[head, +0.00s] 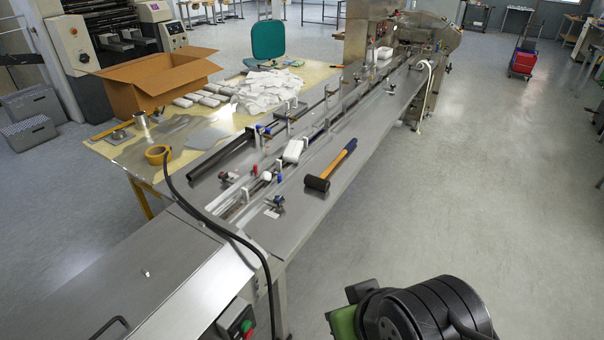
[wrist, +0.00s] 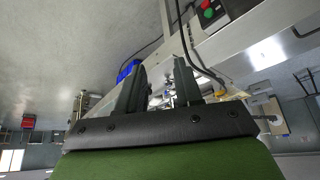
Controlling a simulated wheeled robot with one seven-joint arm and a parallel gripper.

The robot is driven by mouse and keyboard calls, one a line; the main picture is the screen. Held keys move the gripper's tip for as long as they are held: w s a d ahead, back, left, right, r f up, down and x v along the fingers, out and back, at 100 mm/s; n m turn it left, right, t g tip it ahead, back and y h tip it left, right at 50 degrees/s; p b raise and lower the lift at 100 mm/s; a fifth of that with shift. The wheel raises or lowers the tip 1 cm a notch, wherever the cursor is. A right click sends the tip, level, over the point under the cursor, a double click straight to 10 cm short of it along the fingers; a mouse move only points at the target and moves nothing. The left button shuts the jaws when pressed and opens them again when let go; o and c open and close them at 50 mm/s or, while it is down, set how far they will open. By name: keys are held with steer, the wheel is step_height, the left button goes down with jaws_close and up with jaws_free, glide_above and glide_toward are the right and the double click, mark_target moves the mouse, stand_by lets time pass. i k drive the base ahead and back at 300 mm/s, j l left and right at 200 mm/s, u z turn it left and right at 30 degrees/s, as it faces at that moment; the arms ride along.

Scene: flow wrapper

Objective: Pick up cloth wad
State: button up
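I cannot pick out a cloth wad with certainty. A heap of crumpled white pieces (head: 268,88) lies on the yellowish table; I cannot tell whether they are cloth or packets. A blue thing (wrist: 127,70) shows partly behind the left finger in the wrist view, too small and hidden to name. My gripper (wrist: 160,70) has its two dark fingers apart, with nothing seen held between them. In the head view only my arm's dark end and a green part show at the lower right, off the machine's side; the fingertips are not visible there.
The steel flow wrapper bed (head: 345,195) runs diagonally, carrying a hammer (head: 331,168) and a white packet (head: 295,150). A black cable (head: 215,228) crosses its near end. A cardboard box (head: 155,82) and yellow tape roll (head: 157,153) are on the table. The floor at right is open.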

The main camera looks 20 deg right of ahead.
mark_target(266, 176)
steer(key=i+l+u, duration=0.25)
steer(key=u, duration=0.25)
steer(key=i+l+u, duration=0.3)
steer(key=u, duration=0.15)
steer(key=i+l+u, duration=0.15)
steer(key=l+u, duration=0.85)
steer(key=i, duration=0.05)
